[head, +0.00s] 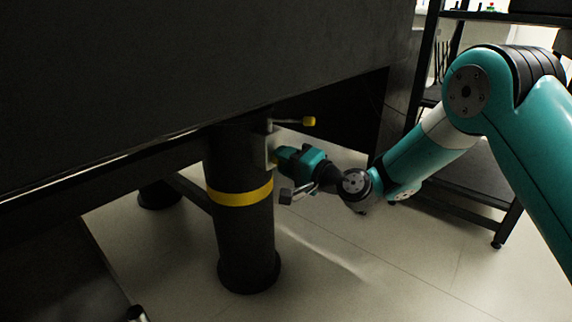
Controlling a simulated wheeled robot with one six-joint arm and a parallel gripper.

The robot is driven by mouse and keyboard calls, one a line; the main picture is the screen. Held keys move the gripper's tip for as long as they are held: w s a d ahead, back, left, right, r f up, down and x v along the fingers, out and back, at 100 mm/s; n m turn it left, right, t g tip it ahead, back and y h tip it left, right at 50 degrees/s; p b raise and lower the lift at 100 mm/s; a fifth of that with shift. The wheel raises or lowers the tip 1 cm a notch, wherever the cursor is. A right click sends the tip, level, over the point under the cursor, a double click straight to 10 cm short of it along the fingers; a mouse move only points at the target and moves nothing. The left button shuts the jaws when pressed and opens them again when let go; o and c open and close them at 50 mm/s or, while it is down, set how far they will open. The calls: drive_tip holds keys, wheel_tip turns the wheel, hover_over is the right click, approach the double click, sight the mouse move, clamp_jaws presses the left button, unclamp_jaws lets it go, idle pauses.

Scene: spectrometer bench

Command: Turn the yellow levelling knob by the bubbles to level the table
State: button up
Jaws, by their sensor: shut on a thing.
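The table (200,75) is a large dark slab across the upper left, carried on a thick black leg (243,235) with a yellow band. A light plate sits on the leg's right side just under the table. My gripper (280,157) reaches this plate from the right, its teal body lying nearly level. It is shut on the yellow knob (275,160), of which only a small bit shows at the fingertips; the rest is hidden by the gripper. No bubbles can be made out in this view.
A lever with a yellow tip (309,121) sticks out to the right just above my gripper. Another black leg (159,195) stands farther back left. A dark shelf rack (480,170) is behind my arm. The pale floor (350,265) right of the leg is clear.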

drive_tip(key=shift+n, duration=0.6)
drive_tip(key=o, duration=0.9)
drive_tip(key=shift+o, duration=0.2)
drive_tip(key=b+v, duration=0.7)
drive_tip(key=v, duration=1)
drive_tip(key=shift+s+d+b, duration=0.2)
drive_tip(key=shift+b, duration=0.15)
